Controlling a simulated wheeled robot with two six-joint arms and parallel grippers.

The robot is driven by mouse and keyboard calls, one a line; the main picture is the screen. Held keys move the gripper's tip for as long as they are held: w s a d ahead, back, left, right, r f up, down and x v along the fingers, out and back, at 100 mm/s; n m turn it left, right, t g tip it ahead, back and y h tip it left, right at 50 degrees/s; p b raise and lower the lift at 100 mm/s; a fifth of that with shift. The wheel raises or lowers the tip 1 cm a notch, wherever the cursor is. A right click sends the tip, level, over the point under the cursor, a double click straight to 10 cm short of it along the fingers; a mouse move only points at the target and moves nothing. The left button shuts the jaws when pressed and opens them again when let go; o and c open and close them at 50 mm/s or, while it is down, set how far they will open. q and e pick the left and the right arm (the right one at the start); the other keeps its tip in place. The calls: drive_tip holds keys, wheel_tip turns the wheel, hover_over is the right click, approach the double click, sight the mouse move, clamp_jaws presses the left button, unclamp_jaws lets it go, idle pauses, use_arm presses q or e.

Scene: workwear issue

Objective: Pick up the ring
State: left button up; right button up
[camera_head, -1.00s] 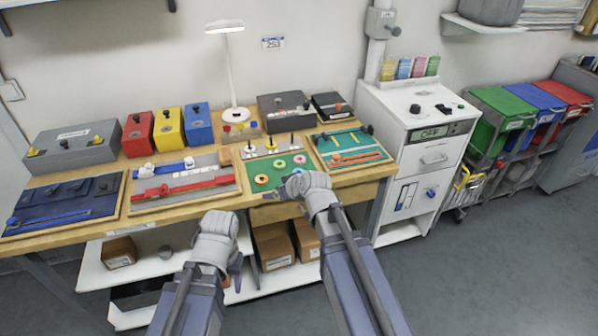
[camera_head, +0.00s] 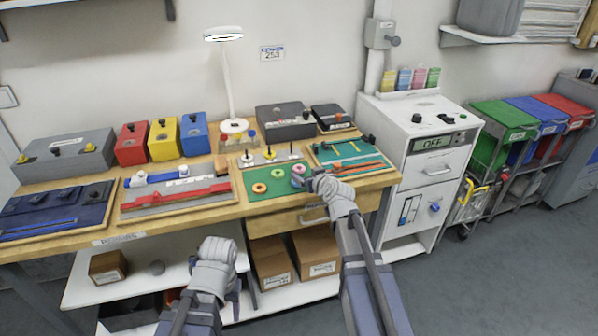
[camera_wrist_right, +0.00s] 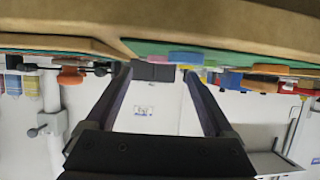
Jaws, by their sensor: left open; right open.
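The task does not say which ring is meant. My right gripper (camera_head: 299,183) is open and empty at the board's front right, just in front of the pink ring. The upside-down right wrist view shows the open right fingers (camera_wrist_right: 158,74), with the pink ring (camera_wrist_right: 186,57) on the board edge beyond them. My left gripper (camera_head: 236,288) hangs low in front of the bench, open and away from the rings.
Short pegs (camera_head: 269,154) stand on a strip behind the green board. A teal tray (camera_head: 345,149) lies to its right and a red-and-grey board (camera_head: 178,197) to its left. A drawer (camera_head: 290,219) and cardboard boxes (camera_head: 315,252) are below the bench top.

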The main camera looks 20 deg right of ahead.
sight(298, 167)
drive_tip(key=b+x, duration=0.1)
drive_tip(key=x, duration=0.4)
drive_tip(key=shift+w+r+b, duration=0.1)
drive_tip(key=shift+w+b, duration=0.1)
drive_tip(key=shift+b, duration=0.1)
drive_tip(key=shift+s+r, duration=0.1)
clamp_jaws()
drive_tip(key=shift+r, duration=0.1)
idle(0.4)
wheel_tip(298, 167, up, 10)
drive_tip(key=p, duration=1)
